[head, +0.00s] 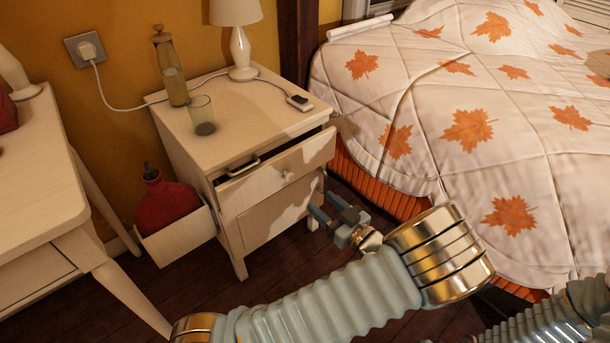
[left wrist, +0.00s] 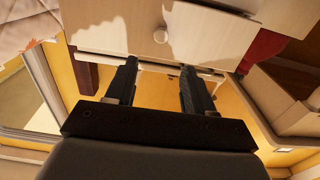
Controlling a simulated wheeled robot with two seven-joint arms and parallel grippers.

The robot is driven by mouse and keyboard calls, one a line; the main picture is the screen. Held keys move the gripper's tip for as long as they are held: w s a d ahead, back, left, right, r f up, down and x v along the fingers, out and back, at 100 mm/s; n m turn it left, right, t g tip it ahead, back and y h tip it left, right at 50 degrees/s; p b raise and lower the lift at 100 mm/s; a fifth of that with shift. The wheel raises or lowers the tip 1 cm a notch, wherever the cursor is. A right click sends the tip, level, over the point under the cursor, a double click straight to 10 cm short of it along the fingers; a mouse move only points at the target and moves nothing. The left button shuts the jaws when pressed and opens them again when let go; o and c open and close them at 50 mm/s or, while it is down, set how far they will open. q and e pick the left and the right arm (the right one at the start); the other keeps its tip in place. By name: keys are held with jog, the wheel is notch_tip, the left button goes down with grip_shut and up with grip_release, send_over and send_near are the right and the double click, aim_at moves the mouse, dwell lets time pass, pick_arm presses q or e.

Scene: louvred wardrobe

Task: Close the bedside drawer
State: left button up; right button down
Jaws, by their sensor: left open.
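The bedside table (head: 185,135) is cream, and its top drawer (head: 265,183) is partly pulled out, with a dark gap behind its front. The drawer front has a small round knob (head: 287,176). My left gripper (head: 326,207) is open and empty, in front of and below the drawer's right end in the head view. In the left wrist view its two black fingers (left wrist: 159,67) point at a pale front with a round knob (left wrist: 160,36). I see no contact with the drawer. My right gripper is not in view.
A lamp (head: 241,55), a bottle (head: 174,85), a glass (head: 203,115) and a small device (head: 299,102) stand on the bedside table. A red object (head: 167,203) sits in a side holder. The bed (head: 440,120) is on the right, a desk (head: 45,190) on the left.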

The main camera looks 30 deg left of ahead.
aim_at(292, 177)
pick_arm(q)
jog(key=x, duration=1.1)
jog(key=shift+a, duration=0.3)
grip_shut()
